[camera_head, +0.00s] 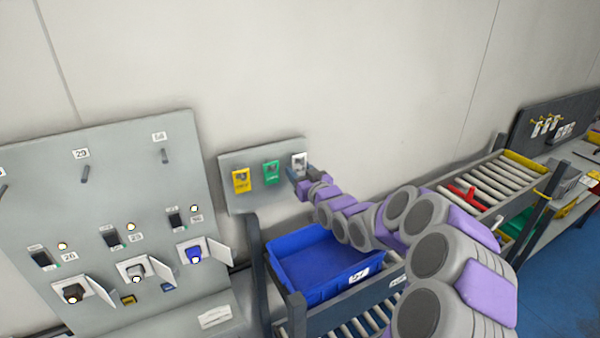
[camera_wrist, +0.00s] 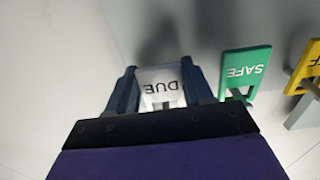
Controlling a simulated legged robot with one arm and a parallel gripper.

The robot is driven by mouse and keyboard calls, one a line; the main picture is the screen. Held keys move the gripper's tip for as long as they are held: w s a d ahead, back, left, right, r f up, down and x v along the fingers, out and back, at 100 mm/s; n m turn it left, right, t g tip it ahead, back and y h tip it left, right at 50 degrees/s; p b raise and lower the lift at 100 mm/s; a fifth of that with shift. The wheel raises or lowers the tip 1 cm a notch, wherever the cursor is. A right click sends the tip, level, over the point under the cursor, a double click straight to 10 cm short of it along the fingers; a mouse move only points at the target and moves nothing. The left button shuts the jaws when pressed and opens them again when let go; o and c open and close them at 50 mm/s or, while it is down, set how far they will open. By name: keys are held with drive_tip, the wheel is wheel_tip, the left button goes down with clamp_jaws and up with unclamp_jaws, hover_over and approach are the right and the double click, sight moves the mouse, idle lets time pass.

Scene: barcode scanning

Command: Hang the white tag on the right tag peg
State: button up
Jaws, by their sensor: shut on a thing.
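The white tag (camera_head: 299,160) is at the right end of the small grey tag board (camera_head: 232,161).
A blue bin (camera_head: 318,262) stands on a rack below the tag board. A large grey panel (camera_head: 130,190) with pegs, numbered labels and switches is at the left. A roller rack (camera_head: 490,185) with a red item (camera_head: 463,195) is at the right.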

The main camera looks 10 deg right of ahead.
idle(0.4)
drive_tip(key=o, duration=1.1)
drive_tip(key=shift+c, duration=0.2)
drive_tip(key=shift+f, duration=0.1)
drive_tip(key=shift+s+d+b, duration=0.15)
drive_tip(key=shift+s+b, duration=0.2)
drive_tip(key=shift+s, duration=0.1)
drive_tip(key=b+v, duration=0.4)
drive_tip(key=v, duration=0.5)
drive_tip(key=shift+s, duration=0.1)
